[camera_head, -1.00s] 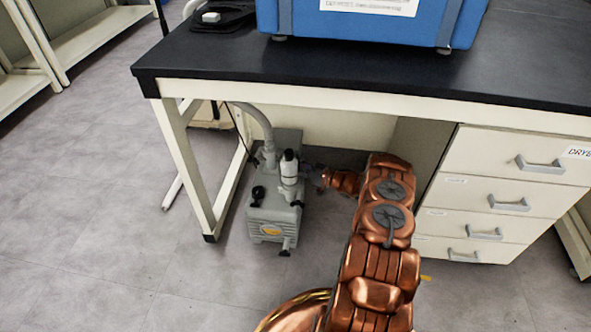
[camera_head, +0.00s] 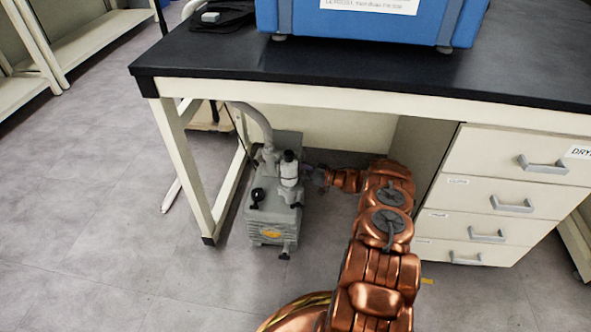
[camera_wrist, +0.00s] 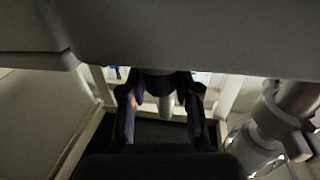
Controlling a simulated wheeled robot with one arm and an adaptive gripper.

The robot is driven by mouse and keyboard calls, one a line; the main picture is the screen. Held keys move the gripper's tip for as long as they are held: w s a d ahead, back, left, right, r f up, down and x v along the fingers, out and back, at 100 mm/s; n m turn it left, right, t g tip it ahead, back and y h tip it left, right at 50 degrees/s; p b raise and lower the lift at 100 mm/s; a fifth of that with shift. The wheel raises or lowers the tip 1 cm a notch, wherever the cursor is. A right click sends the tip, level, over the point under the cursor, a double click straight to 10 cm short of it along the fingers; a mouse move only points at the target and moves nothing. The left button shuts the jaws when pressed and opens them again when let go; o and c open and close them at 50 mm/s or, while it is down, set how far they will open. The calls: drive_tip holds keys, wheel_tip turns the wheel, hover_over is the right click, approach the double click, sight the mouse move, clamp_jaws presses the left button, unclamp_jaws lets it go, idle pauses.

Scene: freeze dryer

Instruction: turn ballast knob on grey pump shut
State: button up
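The grey pump (camera_head: 270,218) stands on the floor under the bench. On top it has a pale upright cylinder with a black cap (camera_head: 288,156) and, nearer its front, a small black knob (camera_head: 257,195). I cannot tell for sure which is the ballast knob. My gripper (camera_head: 314,174) is low beside the pump, just right of the capped cylinder. In the wrist view the fingers of my gripper (camera_wrist: 161,108) are spread apart. A dark rounded part (camera_wrist: 162,82) with a pale cylinder (camera_wrist: 166,106) shows between them. Contact with the fingers cannot be made out.
The black bench top (camera_head: 200,65) and its pale frame (camera_head: 185,160) are above and left of the pump. A drawer cabinet (camera_head: 500,185) stands right of my arm. A grey hose (camera_head: 256,118) rises from the pump. The floor in front is clear.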

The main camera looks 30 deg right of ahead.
drive_tip(key=o, duration=0.4)
drive_tip(key=shift+c, duration=0.2)
drive_tip(key=v, duration=0.7)
drive_tip(key=shift+s, duration=0.2)
drive_tip(key=shift+d, duration=0.15)
